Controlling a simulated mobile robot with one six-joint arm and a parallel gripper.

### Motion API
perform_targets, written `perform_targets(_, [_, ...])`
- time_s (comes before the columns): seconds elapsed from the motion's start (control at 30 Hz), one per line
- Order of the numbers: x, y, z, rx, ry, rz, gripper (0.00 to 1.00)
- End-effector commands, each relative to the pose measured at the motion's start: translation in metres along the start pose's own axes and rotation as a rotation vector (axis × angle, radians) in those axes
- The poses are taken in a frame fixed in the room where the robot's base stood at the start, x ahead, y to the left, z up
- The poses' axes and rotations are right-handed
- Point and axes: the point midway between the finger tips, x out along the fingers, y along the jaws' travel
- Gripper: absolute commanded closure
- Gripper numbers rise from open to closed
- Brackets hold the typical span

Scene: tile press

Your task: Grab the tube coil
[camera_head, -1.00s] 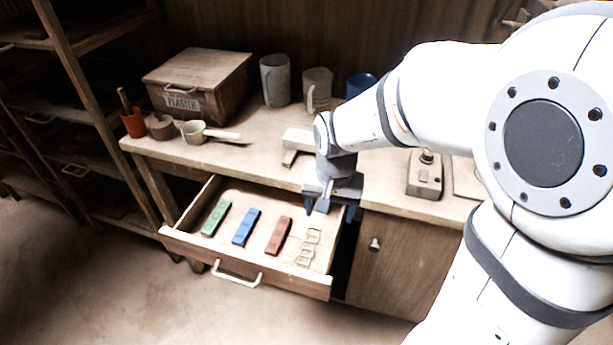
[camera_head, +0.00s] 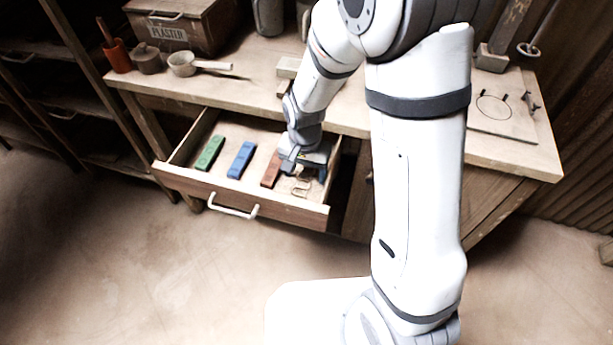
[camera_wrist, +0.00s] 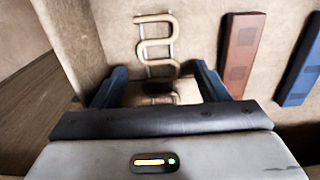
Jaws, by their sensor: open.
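The tube coil (camera_head: 301,188) is a pale beige, winding tube lying flat in the right end of the open drawer (camera_head: 238,192). In the wrist view the coil (camera_wrist: 156,46) runs away from me, with its near end between my two dark blue fingers. My gripper (camera_head: 305,170) is open and reaches down into the drawer above the coil. In the wrist view my gripper (camera_wrist: 159,76) has one finger on each side of the coil, with gaps to both. My gripper hides part of the coil in the head view.
A red-brown block (camera_head: 271,170), a blue block (camera_head: 242,160) and a green block (camera_head: 210,153) lie left of the coil in the drawer. The drawer's right wall (camera_head: 333,160) is close to my gripper. The worktop (camera_head: 350,118) overhangs behind it.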

Motion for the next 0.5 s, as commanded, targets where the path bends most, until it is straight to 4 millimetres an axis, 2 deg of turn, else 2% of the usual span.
perform_targets(0.23, [0.0015, 0.0002, -0.0003, 0.0, 0.001, -0.001, 0.33])
perform_targets(0.5, [0.0013, 0.0004, -0.0005, 0.001, 0.001, -0.001, 0.55])
